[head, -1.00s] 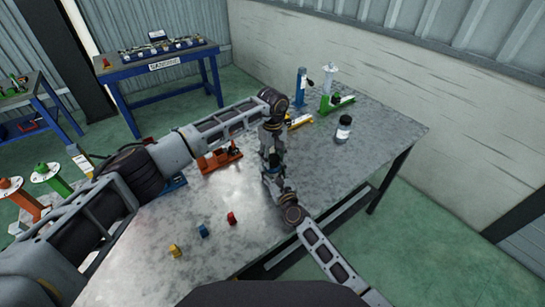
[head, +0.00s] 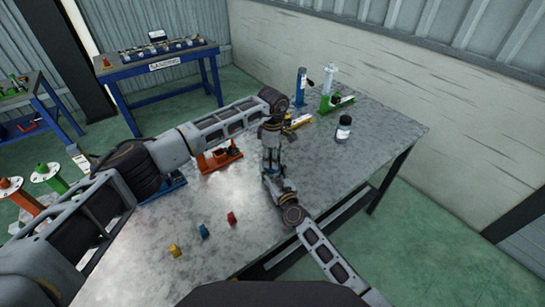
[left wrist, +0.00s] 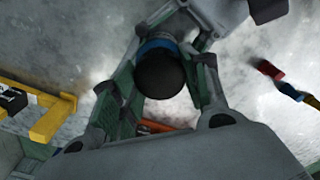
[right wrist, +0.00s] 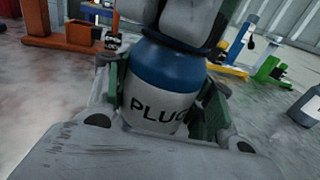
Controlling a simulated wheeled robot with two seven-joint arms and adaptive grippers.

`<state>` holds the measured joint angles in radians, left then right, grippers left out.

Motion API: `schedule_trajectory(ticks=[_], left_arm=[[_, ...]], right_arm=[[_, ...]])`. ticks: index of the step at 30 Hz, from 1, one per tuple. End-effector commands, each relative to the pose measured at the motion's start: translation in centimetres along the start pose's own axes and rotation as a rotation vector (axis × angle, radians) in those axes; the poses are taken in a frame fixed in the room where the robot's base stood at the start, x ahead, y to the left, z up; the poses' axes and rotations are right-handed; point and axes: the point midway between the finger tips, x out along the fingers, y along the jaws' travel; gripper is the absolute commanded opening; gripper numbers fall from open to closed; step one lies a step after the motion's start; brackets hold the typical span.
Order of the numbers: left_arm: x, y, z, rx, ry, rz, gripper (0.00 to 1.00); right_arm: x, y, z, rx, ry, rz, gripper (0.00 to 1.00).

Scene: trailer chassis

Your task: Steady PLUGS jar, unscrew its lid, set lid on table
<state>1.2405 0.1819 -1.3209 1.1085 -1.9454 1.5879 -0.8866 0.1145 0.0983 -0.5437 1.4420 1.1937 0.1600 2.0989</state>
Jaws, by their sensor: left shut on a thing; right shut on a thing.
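The PLUGS jar (right wrist: 155,101) is a pale jar with a blue upper band and stands upright in the right wrist view. My right gripper (right wrist: 168,108) is shut on its body, one finger on each side. In the head view my right gripper (head: 272,174) is low over the table (head: 325,172). The round black lid (left wrist: 160,74) shows from above in the left wrist view, between the fingers of my left gripper (left wrist: 158,78), which is shut on it. No gap shows between lid and jar. My left gripper (head: 272,142) is directly above the right one in the head view.
A red-orange fixture (head: 220,158), a yellow part (head: 298,122) and blue and green stands are behind. Small red (head: 232,218), blue (head: 204,230) and yellow (head: 175,250) pieces lie in front.

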Motion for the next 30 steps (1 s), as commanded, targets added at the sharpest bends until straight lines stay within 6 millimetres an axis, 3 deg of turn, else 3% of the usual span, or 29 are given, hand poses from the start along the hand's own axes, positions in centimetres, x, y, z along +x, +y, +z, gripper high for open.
schedule_trajectory(ticks=[30], left_arm=[[-0.08, 0.04, 0.01, -0.831, 0.000, 0.001, 0.17]], right_arm=[[0.00, 0.00, 0.01, 0.000, 0.000, 0.000, 0.00]])
